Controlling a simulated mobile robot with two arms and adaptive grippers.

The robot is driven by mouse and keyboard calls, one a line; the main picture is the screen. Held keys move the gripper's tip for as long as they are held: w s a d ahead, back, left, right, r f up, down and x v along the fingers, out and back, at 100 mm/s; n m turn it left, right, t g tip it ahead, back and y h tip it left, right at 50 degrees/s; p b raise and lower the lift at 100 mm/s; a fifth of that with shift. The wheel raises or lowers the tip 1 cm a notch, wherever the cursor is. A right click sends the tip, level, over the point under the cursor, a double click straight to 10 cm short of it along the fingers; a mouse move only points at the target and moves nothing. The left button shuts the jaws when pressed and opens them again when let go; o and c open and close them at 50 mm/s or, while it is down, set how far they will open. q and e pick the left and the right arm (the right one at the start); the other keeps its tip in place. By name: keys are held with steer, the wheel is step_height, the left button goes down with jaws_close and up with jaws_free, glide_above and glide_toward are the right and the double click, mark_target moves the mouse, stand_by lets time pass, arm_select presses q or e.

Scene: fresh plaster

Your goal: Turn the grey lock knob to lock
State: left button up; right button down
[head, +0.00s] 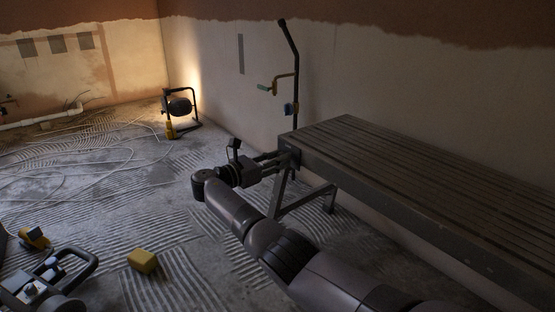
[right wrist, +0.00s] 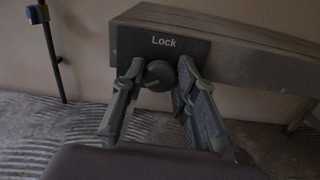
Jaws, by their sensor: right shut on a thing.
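The grey lock knob (right wrist: 158,76) sits on a dark plate (right wrist: 198,48) marked "Lock", on the end of the slatted bench. My right gripper (right wrist: 157,66) is shut on the knob, with one finger on each side of it. The fingers hide the knob's sides, and I cannot tell how far it is turned. In the head view my right gripper (head: 284,158) reaches the near left end of the bench (head: 400,172); the knob is too small to make out there. My left gripper is not in view.
A work lamp (head: 180,106) stands lit by the far wall. A dark pole with a yellow bracket (head: 285,77) leans on the wall behind the bench. A yellow block (head: 142,261) lies on the ridged floor. Loose cables (head: 70,150) lie at the left.

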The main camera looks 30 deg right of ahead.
steer(key=shift+m, duration=0.3)
steer(key=shift+s+f+m+b, duration=0.15)
steer(key=shift+m+b, duration=0.9)
steer(key=shift+m, duration=4.75)
steer(key=shift+f+m+b, duration=0.2)
steer(key=shift+m+b, duration=0.85)
steer(key=shift+m, duration=4.75)
steer(key=shift+a, duration=0.1)
steer(key=c, duration=1.2)
jaws_free()
steer(key=shift+r, duration=0.15)
steer(key=shift+c, duration=0.2)
